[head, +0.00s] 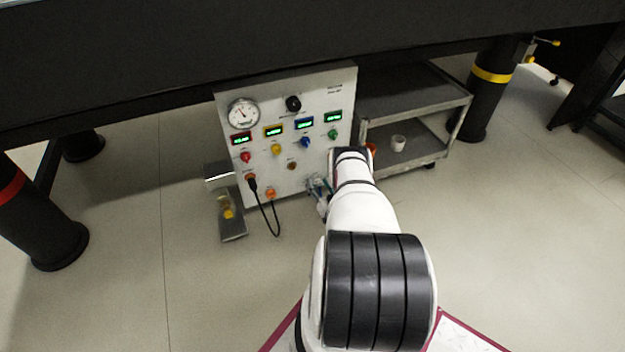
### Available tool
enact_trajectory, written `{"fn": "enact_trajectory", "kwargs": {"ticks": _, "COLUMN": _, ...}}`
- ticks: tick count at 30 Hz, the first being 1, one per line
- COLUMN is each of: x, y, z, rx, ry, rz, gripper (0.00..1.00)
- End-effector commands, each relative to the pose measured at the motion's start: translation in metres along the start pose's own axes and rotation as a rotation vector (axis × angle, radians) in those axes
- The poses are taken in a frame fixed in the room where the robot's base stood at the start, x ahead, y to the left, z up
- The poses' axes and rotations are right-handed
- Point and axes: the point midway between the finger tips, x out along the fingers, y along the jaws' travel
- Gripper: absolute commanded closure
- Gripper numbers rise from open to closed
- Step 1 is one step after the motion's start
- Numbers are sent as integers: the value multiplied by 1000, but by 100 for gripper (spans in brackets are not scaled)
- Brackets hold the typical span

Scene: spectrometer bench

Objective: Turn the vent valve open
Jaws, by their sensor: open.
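A white control panel (318,92) stands under the dark bench. It carries a round gauge, a black knob (293,104), several small lit displays and red, yellow, blue, green and brown knobs. No label is readable, so I cannot tell which part is the vent valve; my arm may hide it. My gripper (318,188) is in front of the panel's lower right part, small and partly hidden by my own wrist. It is open, and I see nothing held in it. I cannot tell whether it touches the panel.
A black cable (268,212) loops from the panel's lower left. A small metal stand (233,222) with a yellow part is left of it. A grey cart (440,152) with a white cup (398,142) stands right. The dark bench (300,45) overhangs the panel. Floor in front is clear.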

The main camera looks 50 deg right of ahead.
Motion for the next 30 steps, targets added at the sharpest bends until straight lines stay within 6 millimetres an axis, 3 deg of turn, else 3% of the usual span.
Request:
{"fn": "enact_trajectory", "kwargs": {"ticks": 8, "x": -1, "y": 1, "z": 0, "rx": 0, "ry": -1, "rz": 0, "gripper": 54}}
{"fn": "enact_trajectory", "kwargs": {"ticks": 14, "x": -1, "y": 1, "z": 0, "rx": 0, "ry": -1, "rz": 0, "gripper": 99}}
{"fn": "enact_trajectory", "kwargs": {"ticks": 30, "x": 0, "y": 1, "z": 0, "rx": 125, "ry": -1, "rz": 1, "gripper": 100}}
